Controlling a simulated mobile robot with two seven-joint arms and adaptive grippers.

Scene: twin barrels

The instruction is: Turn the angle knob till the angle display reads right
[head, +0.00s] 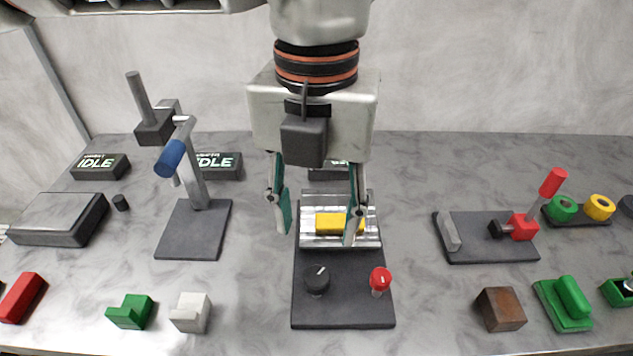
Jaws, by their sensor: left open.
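The angle knob seems to be the black round knob (317,280) with a white pointer mark, on the dark base plate (343,313) at the front middle. A red knob (380,280) stands to its right on the same plate. My left gripper (319,225) hangs over the metal fixture (320,204) behind the knobs, open, its fingers on either side of a yellow block (331,222). I cannot tell if they touch it. A dark display (328,172) behind the fixture is mostly hidden by my gripper, and its reading cannot be made out. My right gripper is not in view.
Left stands a press with a blue handle (170,157); two displays (100,166) (218,166) read IDLE. Right is a plate with a red lever (551,183). Loose blocks, green (130,311), white (190,312) and brown (501,309), lie along the front.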

